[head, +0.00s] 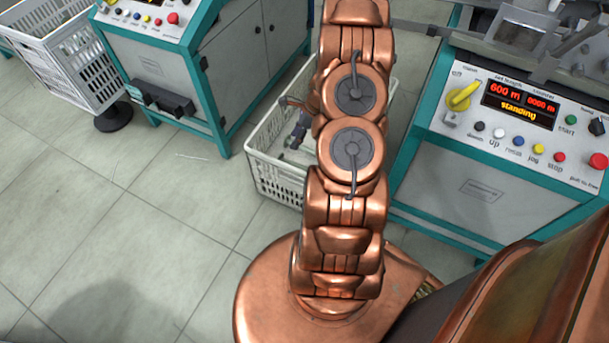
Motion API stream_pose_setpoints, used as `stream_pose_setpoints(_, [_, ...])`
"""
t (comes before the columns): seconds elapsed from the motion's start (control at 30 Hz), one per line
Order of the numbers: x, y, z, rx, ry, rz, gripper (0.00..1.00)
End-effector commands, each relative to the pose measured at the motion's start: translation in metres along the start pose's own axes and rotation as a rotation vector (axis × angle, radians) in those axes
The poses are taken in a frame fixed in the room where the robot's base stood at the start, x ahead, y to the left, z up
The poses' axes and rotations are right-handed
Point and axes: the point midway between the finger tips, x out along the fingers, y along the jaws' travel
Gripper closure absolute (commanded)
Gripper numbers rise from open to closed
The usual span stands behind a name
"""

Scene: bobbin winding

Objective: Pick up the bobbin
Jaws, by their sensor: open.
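No bobbin can be made out in the head view. My copper arm stands across the middle of the picture and hides much of what lies behind it. My gripper (297,133) shows only in part, as a small dark grey shape left of the arm, over the white crate (280,180). It is open. Its fingertips are too small and too covered to see clearly, and I cannot tell whether anything is close to them. The crate stands on the floor between two machines, and my arm covers much of its inside.
The right machine (480,190) has a panel with a yellow knob and a lit display reading "standing". The left machine (255,60) has teal edges and a black pedal-like part. Another white crate (60,60) stands far left. The tiled floor (130,220) at left is clear.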

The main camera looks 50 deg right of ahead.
Motion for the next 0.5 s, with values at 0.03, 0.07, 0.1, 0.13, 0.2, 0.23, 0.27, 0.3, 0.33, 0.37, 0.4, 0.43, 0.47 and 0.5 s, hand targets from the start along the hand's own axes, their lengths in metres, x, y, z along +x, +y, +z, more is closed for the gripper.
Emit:
stream_pose_setpoints(0.03, [0.023,-0.009,-0.024,0.066,-0.007,-0.010,0.49])
stream_pose_setpoints(0.07, [0.032,-0.013,-0.035,0.103,-0.010,-0.016,0.49])
stream_pose_setpoints(0.1, [0.041,-0.019,-0.048,0.151,-0.016,-0.026,0.49])
stream_pose_setpoints(0.13, [0.048,-0.022,-0.057,0.184,-0.019,-0.031,0.49])
stream_pose_setpoints(0.2, [0.064,-0.026,-0.076,0.255,-0.027,-0.039,0.49])
stream_pose_setpoints(0.23, [0.069,-0.028,-0.083,0.281,-0.030,-0.043,0.49])
stream_pose_setpoints(0.27, [0.073,-0.030,-0.089,0.303,-0.032,-0.047,0.49])
stream_pose_setpoints(0.3, [0.078,-0.032,-0.097,0.329,-0.035,-0.052,0.49])
stream_pose_setpoints(0.33, [0.081,-0.033,-0.101,0.346,-0.037,-0.054,0.49])
stream_pose_setpoints(0.37, [0.084,-0.034,-0.105,0.359,-0.038,-0.057,0.49])
stream_pose_setpoints(0.4, [0.087,-0.035,-0.109,0.374,-0.040,-0.059,0.49])
stream_pose_setpoints(0.43, [0.089,-0.036,-0.111,0.383,-0.040,-0.061,0.49])
stream_pose_setpoints(0.47, [0.090,-0.036,-0.113,0.389,-0.041,-0.062,0.49])
stream_pose_setpoints(0.5, [0.093,-0.037,-0.114,0.395,-0.041,-0.063,0.49])
